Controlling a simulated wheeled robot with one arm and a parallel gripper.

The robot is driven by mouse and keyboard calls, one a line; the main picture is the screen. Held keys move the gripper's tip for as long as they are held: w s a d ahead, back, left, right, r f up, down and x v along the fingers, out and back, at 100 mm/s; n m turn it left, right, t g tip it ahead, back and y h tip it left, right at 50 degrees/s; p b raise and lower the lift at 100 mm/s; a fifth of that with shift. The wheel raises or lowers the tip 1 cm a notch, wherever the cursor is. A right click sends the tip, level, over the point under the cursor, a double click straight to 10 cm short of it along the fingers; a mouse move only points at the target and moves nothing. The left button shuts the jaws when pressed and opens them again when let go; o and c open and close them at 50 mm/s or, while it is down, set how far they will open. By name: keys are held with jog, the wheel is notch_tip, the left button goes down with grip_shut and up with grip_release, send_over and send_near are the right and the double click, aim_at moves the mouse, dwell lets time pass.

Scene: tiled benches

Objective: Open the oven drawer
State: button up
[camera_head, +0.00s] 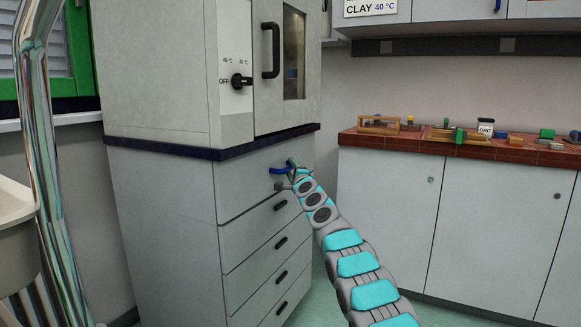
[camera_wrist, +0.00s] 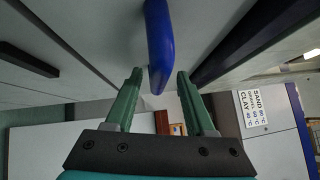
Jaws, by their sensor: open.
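The oven (camera_head: 225,60) is a grey cabinet with a black door handle (camera_head: 271,50) and a dial set by OFF. Below its dark ledge is the top drawer (camera_head: 245,190), which looks closed and has a blue handle (camera_head: 277,171). My gripper (camera_head: 292,171) is at this handle, partly overlapping it in the head view. In the wrist view, the blue handle (camera_wrist: 159,40) reaches down between the tips of my open green fingers (camera_wrist: 159,76). A gap shows on each side, and nothing is gripped.
Several lower drawers with black handles (camera_head: 281,207) look closed. The dark ledge (camera_head: 220,150) juts out just above the blue handle. A brick-topped bench (camera_head: 420,143) with small objects stands at right. A white basin (camera_head: 15,205) and shiny pipe (camera_head: 45,150) are at left.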

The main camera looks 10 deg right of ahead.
jog(key=shift+w+a+f, duration=0.1)
jog(key=shift+w, duration=0.2)
grip_shut()
dwell(0.5)
dwell(1.0)
